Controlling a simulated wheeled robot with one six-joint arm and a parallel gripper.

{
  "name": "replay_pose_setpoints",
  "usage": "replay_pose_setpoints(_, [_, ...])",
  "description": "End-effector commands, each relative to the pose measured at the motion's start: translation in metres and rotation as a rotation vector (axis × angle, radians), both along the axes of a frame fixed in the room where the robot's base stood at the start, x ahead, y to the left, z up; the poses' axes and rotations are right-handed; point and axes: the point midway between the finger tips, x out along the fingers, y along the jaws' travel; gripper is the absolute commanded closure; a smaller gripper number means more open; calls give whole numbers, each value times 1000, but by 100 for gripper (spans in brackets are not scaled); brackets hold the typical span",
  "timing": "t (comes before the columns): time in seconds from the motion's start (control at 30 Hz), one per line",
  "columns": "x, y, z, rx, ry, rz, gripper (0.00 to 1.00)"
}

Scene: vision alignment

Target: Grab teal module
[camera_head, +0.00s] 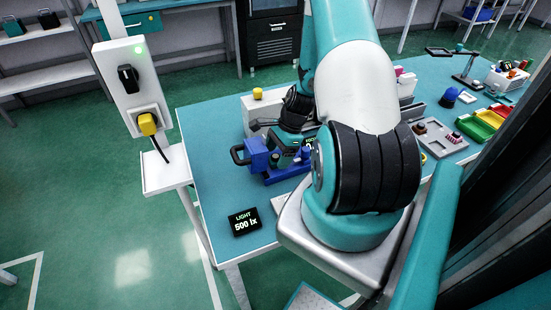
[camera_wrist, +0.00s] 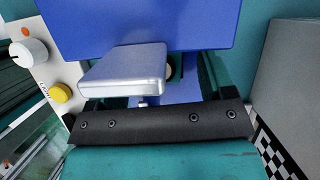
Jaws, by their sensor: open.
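My gripper (camera_wrist: 150,103) shows as a dark bar with screws and dark side parts at the lower middle of the wrist view. It is open, and its fingertips are partly hidden. A silver block (camera_wrist: 122,72) lies in front of the bar, against or near a large blue block (camera_wrist: 140,22). In the head view, the blue block (camera_head: 257,154) with a dark handle is close beside my wrist at the table's left part. I cannot single out a teal module for certain. Teal surfaces near my wrist may be my own arm, which hides part of the bench.
A white post with a yellow plug (camera_head: 147,124) stands left. Coloured bins (camera_head: 477,130) and a grey tray (camera_head: 438,140) lie right. A white panel with a yellow button (camera_wrist: 60,93) is left in the wrist view.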

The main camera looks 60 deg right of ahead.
Motion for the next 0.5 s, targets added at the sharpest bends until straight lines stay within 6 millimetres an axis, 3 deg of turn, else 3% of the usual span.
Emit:
replay_pose_setpoints(0.27, [1,2,-5,-1,0,0,24])
replay_pose_setpoints(0.37, [1,2,-5,-1,0,0,43])
replay_pose_setpoints(0.5, [1,2,-5,-1,0,0,75])
